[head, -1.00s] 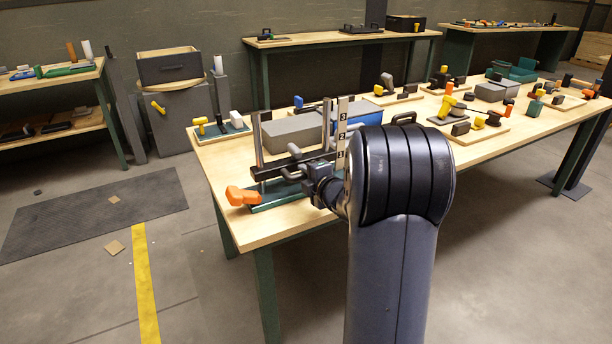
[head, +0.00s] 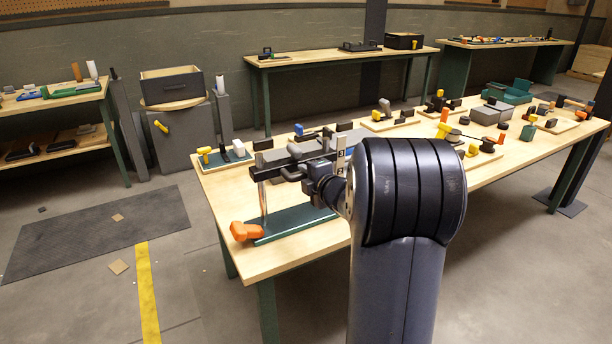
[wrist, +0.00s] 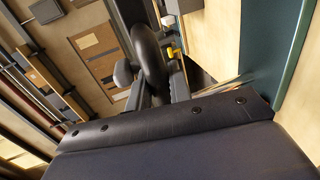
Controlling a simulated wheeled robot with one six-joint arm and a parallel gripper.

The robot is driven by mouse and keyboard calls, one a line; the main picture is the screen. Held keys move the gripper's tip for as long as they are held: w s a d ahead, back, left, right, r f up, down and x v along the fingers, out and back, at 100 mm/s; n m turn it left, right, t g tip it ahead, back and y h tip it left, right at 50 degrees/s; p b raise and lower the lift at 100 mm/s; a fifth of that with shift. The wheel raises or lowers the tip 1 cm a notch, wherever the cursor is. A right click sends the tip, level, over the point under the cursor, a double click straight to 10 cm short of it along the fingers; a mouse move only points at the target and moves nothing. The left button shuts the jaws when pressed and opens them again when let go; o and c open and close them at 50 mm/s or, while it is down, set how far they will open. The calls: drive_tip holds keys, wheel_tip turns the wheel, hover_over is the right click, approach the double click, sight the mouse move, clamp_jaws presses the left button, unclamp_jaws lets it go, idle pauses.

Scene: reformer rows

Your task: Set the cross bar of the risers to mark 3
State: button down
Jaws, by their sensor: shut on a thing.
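The riser stand has a green base (head: 295,223) on the near left corner of the long bench, with an orange knob (head: 245,231) at its front. Its dark cross bar (head: 275,164) sits high, near the top of the upright posts. The white marked strip (head: 341,150) stands at the bar's right end; its upper mark looks like 3, and the bar is about level with it, but exact alignment cannot be told. My gripper (head: 297,174) is shut on the bar's grey handle, which shows as a dark curved loop (wrist: 150,55) in the wrist view. My arm hides the strip's lower part.
A small green stand with a yellow knob (head: 205,153) is just behind on the bench. Fixtures with yellow, orange and black knobs crowd the bench to the right. A grey cabinet (head: 180,135) stands behind left. The floor at left is mostly clear.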

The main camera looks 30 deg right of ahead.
drive_tip(key=shift+w+r, duration=0.1)
drive_tip(key=shift+r, duration=0.3)
drive_tip(key=c, duration=1.5)
unclamp_jaws()
drive_tip(key=shift+o, duration=0.8)
drive_tip(key=shift+f, duration=0.1)
drive_tip(key=shift+s, duration=0.2)
drive_tip(key=v, duration=1)
drive_tip(key=shift+s+p, duration=0.3)
drive_tip(key=shift+s, duration=0.05)
drive_tip(key=shift+w, duration=0.15)
